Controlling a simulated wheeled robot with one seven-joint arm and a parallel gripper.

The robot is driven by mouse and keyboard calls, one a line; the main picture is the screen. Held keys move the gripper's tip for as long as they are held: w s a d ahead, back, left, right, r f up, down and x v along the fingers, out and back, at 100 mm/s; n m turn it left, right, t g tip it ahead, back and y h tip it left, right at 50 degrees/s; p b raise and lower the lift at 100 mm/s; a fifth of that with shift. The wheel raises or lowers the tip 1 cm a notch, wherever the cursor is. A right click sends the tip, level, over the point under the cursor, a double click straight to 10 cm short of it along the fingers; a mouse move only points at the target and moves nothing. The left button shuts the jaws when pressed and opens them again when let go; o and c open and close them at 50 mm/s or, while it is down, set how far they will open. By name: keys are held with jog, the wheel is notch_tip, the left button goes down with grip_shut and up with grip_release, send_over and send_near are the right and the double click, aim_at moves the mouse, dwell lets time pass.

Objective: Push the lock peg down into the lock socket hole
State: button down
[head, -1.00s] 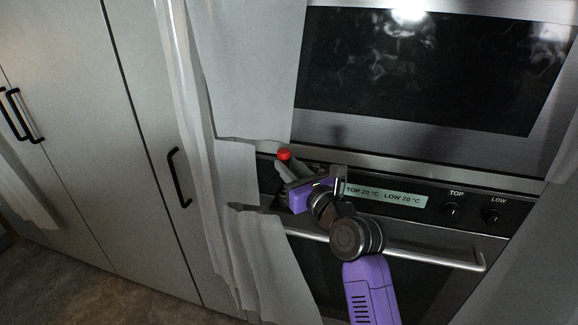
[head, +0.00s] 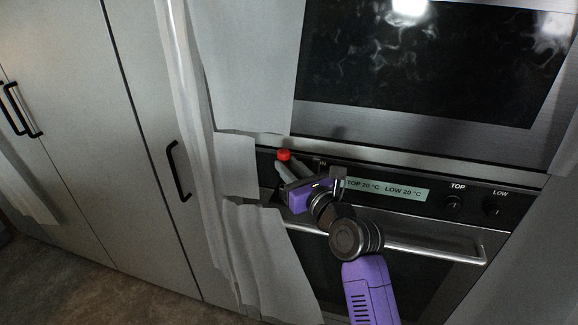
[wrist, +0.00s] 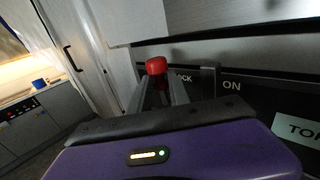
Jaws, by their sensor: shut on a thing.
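The lock peg shows as a red round cap (head: 283,155) at the left end of the oven's control panel. It also shows in the wrist view (wrist: 156,66), between the tips of my gripper's fingers. My gripper (head: 283,163) is shut on the peg just below the cap. In the wrist view the fingers (wrist: 158,80) reach forward on both sides of it. The peg's lower part and the socket hole are hidden behind the fingers and my gripper's body. I cannot tell how deep the peg sits.
The control panel carries a display (head: 385,190) and two knobs, TOP (head: 453,202) and LOW (head: 493,207). The oven handle (head: 430,255) runs below. A dark glass door (head: 430,60) is above. Pale sheets (head: 250,60) hang at the left of the oven.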

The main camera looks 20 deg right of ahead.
jog(key=shift+f+b, duration=0.85)
jog(key=shift+f, duration=1.1)
jog(key=shift+r, duration=0.2)
jog(key=shift+r+p, duration=1.75)
jog(key=shift+r, duration=0.85)
jog(key=shift+f+b, duration=1.55)
jog(key=shift+f, duration=1.25)
